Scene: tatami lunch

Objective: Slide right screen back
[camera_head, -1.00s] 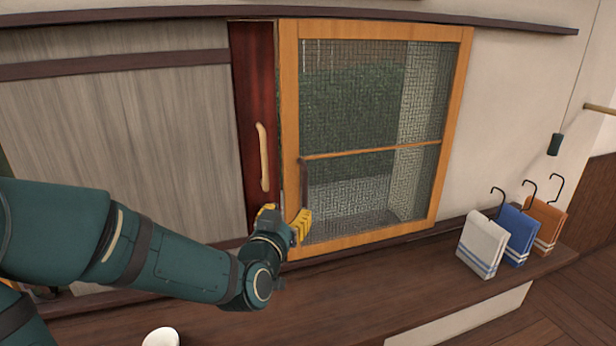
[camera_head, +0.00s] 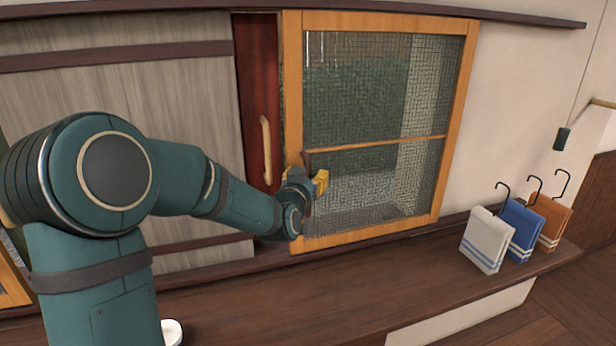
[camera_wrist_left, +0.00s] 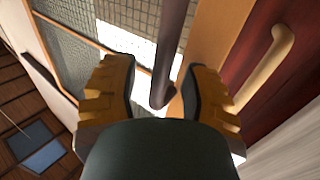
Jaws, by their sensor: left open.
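The right screen (camera_head: 292,90) is a light-wood frame with dark mesh and a crossbar, standing in the window track right of a dark red panel. Its dark upright handle (camera_head: 307,161) is on its left stile. My left gripper (camera_head: 310,180) is open at that handle, its yellow fingers in front of the stile and mesh. In the left wrist view the handle (camera_wrist_left: 174,45) runs between the two open fingers (camera_wrist_left: 160,80), with a gap on each side. My right gripper is not in view.
The red panel (camera_head: 257,80) has a pale wooden handle (camera_head: 266,150). A grey wooden panel (camera_head: 130,100) is at left. White, blue and orange cloths (camera_head: 487,240) stand on the dark ledge (camera_head: 350,290) at right. A white round object (camera_head: 171,332) is at the bottom.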

